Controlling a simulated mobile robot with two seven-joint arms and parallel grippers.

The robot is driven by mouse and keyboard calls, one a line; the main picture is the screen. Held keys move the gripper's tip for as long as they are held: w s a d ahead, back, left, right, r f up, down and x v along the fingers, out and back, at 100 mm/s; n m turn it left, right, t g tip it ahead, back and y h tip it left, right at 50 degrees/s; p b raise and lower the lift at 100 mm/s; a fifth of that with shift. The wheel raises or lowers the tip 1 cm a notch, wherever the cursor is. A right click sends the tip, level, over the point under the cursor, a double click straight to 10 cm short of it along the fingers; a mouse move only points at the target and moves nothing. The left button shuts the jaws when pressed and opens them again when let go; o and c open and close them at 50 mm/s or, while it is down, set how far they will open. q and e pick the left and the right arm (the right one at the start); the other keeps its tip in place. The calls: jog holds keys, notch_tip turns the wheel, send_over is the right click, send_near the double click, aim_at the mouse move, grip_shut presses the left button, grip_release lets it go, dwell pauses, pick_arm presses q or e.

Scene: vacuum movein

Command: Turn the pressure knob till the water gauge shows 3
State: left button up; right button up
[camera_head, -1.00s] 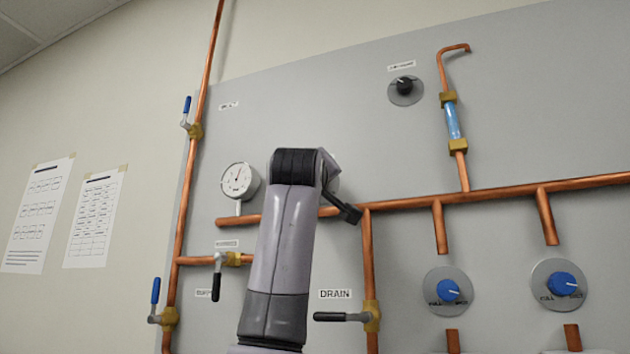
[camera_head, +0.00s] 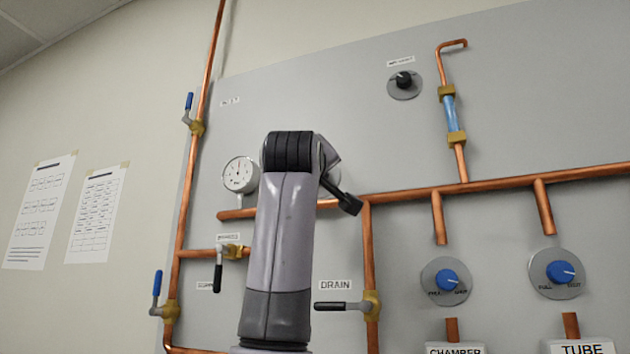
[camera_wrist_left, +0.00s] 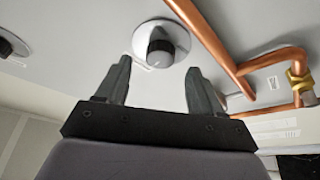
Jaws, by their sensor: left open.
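A round white dial gauge (camera_head: 240,175) is on the grey panel, left of my raised left arm. Its needle points roughly upward; its numbers are too small to read. In the left wrist view a dark round knob (camera_wrist_left: 160,52) on a pale disc lies just beyond my left gripper (camera_wrist_left: 160,80). The gripper is open, its two fingers spread to either side below the knob and apart from it. My right gripper is not in view.
Copper pipes (camera_head: 480,188) run across the panel. A black knob (camera_head: 404,80) is at the upper right, beside a blue sight tube (camera_head: 451,112). Two blue knobs (camera_head: 447,280) (camera_head: 561,272) are lower right. A DRAIN lever (camera_head: 342,306) stands close to my arm's right.

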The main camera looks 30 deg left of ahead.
pick_arm(q)
jog(key=b+v, duration=0.1)
jog(key=v, duration=0.2)
jog(key=shift+s+d+f, duration=0.1)
jog(key=shift+s+f, duration=0.05)
jog(key=shift+s, duration=0.2)
dwell(0.3)
